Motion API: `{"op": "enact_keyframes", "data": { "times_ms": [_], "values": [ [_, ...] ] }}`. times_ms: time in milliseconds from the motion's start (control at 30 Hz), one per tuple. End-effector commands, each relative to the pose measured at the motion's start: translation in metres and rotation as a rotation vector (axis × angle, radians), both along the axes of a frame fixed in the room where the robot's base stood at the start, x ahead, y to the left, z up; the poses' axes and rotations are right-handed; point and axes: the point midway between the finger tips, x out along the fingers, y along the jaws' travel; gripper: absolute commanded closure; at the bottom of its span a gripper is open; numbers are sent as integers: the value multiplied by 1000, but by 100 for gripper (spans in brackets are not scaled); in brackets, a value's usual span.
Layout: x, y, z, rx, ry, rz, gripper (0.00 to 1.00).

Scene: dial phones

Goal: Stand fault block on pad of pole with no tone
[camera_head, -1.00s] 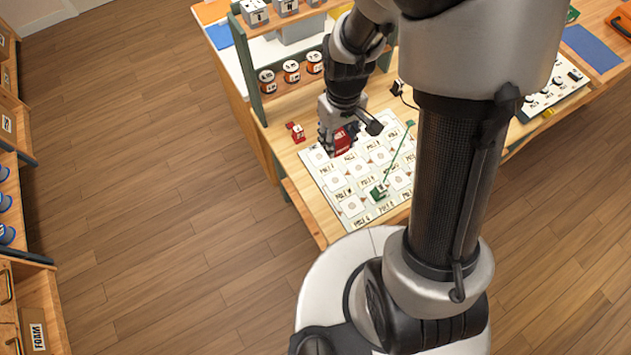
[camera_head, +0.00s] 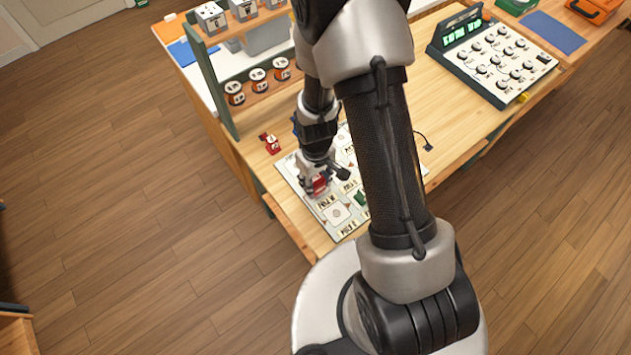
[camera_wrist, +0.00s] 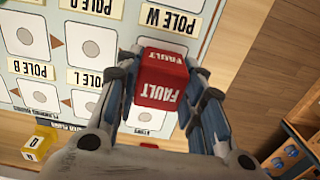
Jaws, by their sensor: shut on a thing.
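My gripper (camera_head: 316,188) is shut on the red fault block (camera_head: 319,184), over the left side of the white board of pole pads (camera_head: 287,172). In the wrist view the fault block (camera_wrist: 160,77) sits between both fingers, its lettering upside down. The board (camera_wrist: 107,52) shows pads with centre discs and pole labels, also upside down there. One pad (camera_wrist: 150,117) is mostly hidden below the block; its label is not readable. I cannot tell whether the block touches the board.
Another red item (camera_head: 270,145) stands beside the board. A green block (camera_head: 361,198) is on the board, partly behind my arm. A shelf (camera_head: 228,105) with orange spools stands behind. A dial panel (camera_head: 495,62) is at the right. A yellow block (camera_wrist: 40,145) shows in the wrist view.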

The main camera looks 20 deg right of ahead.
Motion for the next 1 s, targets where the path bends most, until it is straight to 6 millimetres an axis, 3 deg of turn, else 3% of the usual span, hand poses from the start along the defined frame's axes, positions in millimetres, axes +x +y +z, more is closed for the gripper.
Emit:
{"op": "enact_keyframes", "data": {
  "times_ms": [400,433,733,1000],
  "values": [
    [1,0,-10,0,-2,0,88],
    [1,0,-10,0,-2,0,63],
    [1,0,-9,0,-2,0,44],
    [1,0,-8,0,-2,0,44]
  ]
}}
